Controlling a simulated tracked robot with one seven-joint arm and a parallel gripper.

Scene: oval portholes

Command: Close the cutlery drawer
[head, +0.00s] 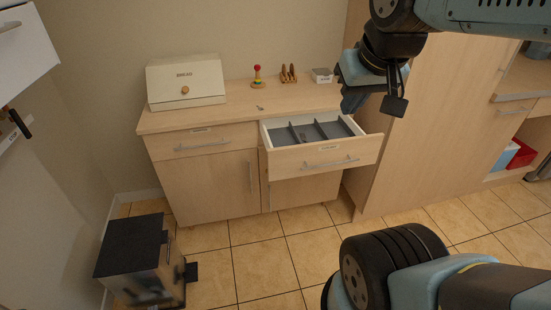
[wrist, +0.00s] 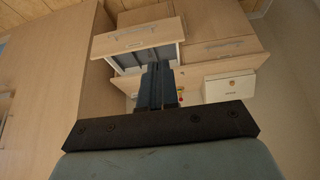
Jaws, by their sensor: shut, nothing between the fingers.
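The cutlery drawer (head: 290,165) is the right-hand top drawer of a light wood cabinet and is pulled well out. It has a bar handle (head: 331,163) and a small label on its front, and a grey divided insert (head: 313,131) inside. My gripper (head: 350,105) is shut and empty, above and beside the drawer's right rear part in the head view. In the wrist view, the gripper (wrist: 157,68) overlaps the open drawer (wrist: 140,42), whose picture is upside down. I cannot tell the exact gap; I see no clear contact.
A bread box (head: 187,82), a stacking toy (head: 257,77) and a small white box (head: 322,75) stand on the countertop. The left drawer (head: 200,142) is shut. A tall wood cabinet (head: 440,130) stands close on the right. A dark-topped bin (head: 140,255) is on the floor. Tiled floor before the drawer is clear.

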